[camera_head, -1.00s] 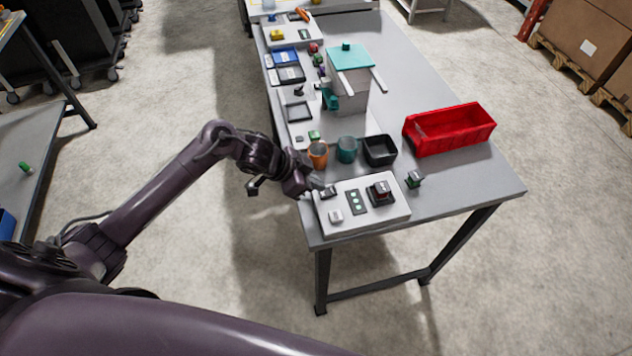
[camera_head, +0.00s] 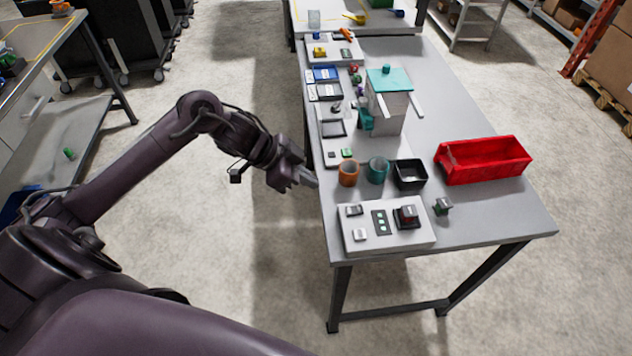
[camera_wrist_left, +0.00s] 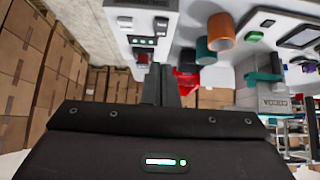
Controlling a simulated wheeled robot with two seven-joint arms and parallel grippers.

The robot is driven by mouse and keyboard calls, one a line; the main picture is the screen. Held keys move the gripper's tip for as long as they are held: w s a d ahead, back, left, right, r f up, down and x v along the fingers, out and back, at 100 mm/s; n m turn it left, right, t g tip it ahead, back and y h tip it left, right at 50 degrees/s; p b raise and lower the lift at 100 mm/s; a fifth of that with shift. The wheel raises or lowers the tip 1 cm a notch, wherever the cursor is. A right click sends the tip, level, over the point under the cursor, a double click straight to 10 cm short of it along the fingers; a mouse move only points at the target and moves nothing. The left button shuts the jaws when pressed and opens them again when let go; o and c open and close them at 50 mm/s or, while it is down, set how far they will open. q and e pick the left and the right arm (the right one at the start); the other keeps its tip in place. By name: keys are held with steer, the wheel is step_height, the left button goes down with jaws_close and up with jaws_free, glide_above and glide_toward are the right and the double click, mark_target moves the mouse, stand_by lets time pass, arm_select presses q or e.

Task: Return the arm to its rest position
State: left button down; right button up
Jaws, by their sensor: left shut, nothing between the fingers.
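My left gripper (camera_head: 308,181) is shut and empty at the left edge of the grey table (camera_head: 478,218), beside the orange cup (camera_head: 348,173). Its dark arm reaches in from the left over the floor. In the left wrist view the closed fingers (camera_wrist_left: 161,85) point toward the white control panel (camera_wrist_left: 142,22), with nothing between them. That panel (camera_head: 388,238) lies at the table's near end and carries switches and a red-topped button (camera_head: 407,214). My right gripper is not in view.
A teal cup (camera_head: 378,170), a black bin (camera_head: 410,175) and a red crate (camera_head: 485,160) stand on the table. A grey dispenser with a teal lid (camera_head: 389,80) stands farther back.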

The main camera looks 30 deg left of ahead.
arm_select(q)
steer(key=shift+w+a, duration=0.1)
stand_by(0.3)
steer(key=w+a+f+n+t+b, duration=0.1)
steer(key=w+f+n+b, duration=0.1)
steer(key=f, duration=0.7)
steer(key=w+a+f+n+t+b, duration=0.1)
steer(key=f+n, duration=0.1)
steer(key=f, duration=0.7)
steer(key=s+a+f+n+y+b, duration=0.1)
steer(key=s+f+n, duration=0.15)
steer(key=f, duration=0.55)
steer(key=s+a+f+n+y+b, duration=0.1)
steer(key=s+f, duration=0.2)
steer(key=f, duration=0.6)
steer(key=s+d+f+n+g+y+b, duration=0.1)
steer(key=s+d+f+g+y+b, duration=0.15)
steer(key=s+f, duration=1.55)
steer(key=s+d+f+g, duration=0.1)
steer(key=s+f, duration=0.1)
steer(key=s, duration=0.3)
steer(key=s+d+f+g+y, duration=0.1)
steer(key=s+f, duration=0.1)
steer(key=s, duration=0.4)
steer(key=s+f+g+y+b, duration=0.1)
steer(key=s+f, duration=0.2)
steer(key=s, duration=0.3)
steer(key=shift+d, duration=0.4)
